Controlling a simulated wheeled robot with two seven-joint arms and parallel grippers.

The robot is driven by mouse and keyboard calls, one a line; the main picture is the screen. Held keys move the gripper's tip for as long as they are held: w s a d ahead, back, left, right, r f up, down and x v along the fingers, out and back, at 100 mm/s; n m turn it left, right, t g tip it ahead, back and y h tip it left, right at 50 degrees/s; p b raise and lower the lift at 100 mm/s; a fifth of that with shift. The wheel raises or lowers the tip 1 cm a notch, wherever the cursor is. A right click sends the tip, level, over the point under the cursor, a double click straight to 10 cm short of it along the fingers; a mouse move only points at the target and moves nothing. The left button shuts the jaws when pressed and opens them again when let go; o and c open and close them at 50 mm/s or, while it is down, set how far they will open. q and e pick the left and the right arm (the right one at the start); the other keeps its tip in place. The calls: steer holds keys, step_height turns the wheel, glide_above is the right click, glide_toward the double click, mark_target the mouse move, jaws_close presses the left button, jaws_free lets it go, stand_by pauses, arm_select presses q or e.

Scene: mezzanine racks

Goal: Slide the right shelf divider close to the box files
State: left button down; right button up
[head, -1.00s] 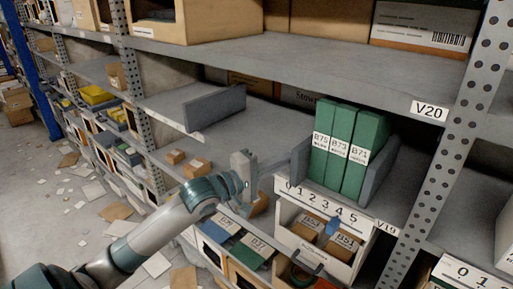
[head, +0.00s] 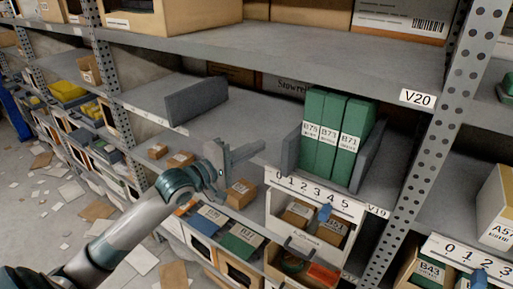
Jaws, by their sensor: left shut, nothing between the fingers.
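Three green box files (head: 326,140), labelled B75, B73 and B71, stand upright side by side on the middle shelf (head: 225,125). A grey divider (head: 372,150) stands on their right, with a narrow gap visible beside B71. Another grey divider (head: 290,150) stands close against the left side of B75; I cannot tell whether it touches. A third grey divider (head: 197,99) stands farther left, across an empty stretch of shelf. My left gripper (head: 258,150) is shut and empty at the shelf's front, left of the files, its fingers pointing right and short of the nearest divider. My right gripper is out of view.
A number strip (head: 300,189) runs along the shelf edge below the files. An open bin (head: 345,235) and small cartons (head: 241,193) sit beneath. A perforated upright (head: 430,130) stands at the right. The upper shelf (head: 270,47) overhangs. Papers litter the floor.

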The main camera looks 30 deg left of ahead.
arm_select(q)
steer(key=b+v, duration=0.3)
steer(key=v, duration=0.6)
steer(key=shift+d+b, duration=0.25)
steer(key=shift+b, duration=0.05)
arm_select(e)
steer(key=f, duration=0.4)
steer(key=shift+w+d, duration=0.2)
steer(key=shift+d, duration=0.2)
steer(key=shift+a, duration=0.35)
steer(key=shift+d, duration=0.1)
